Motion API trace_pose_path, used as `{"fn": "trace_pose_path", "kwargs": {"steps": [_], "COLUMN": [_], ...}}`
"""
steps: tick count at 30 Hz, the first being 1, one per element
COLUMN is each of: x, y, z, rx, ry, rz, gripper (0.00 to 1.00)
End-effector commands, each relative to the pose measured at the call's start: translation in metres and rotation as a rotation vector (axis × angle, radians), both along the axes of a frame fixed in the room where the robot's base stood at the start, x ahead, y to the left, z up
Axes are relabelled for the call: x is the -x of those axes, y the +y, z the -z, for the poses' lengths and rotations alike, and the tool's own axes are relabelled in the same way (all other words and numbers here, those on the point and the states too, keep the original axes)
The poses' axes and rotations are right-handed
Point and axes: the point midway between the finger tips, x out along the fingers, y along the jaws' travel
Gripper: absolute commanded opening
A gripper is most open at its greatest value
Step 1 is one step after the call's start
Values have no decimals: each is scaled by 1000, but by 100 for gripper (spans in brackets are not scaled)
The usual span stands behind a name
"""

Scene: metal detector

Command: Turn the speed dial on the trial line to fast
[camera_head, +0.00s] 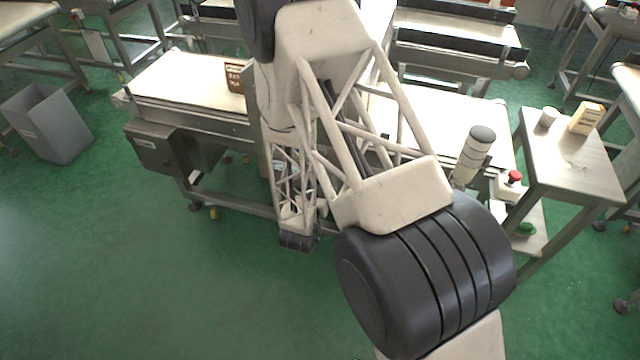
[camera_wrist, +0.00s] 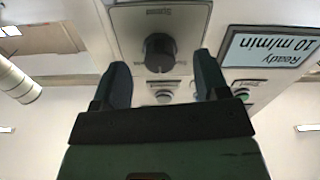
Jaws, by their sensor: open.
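The speed dial (camera_wrist: 160,52) is a round black knob on a light grey panel, seen upside down in the wrist view. Lettering that reads like "Speed" is on the plate by it. My gripper (camera_wrist: 161,63) is open, with one dark finger on each side of the dial. I cannot tell whether either finger touches the knob. The display (camera_wrist: 270,50) on the panel reads "Ready 10 m/min", also upside down. In the head view my arm covers the middle of the trial line (camera_head: 190,80), and the dial and fingertips are hidden.
In the head view, a side table (camera_head: 570,165) with a cup and a carton stands at right, by a red stop button (camera_head: 515,177). A grey bin (camera_head: 48,125) stands at left. Floor in front is clear.

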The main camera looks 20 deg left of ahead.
Motion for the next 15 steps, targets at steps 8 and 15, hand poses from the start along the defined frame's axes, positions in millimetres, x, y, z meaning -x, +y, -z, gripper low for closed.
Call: {"fn": "trace_pose_path", "kwargs": {"steps": [8,15], "x": [-16,-17], "y": [0,0], "z": [0,0], "rx": [0,0], "ry": [0,0], "rz": [1,0], "gripper": [68,68]}}
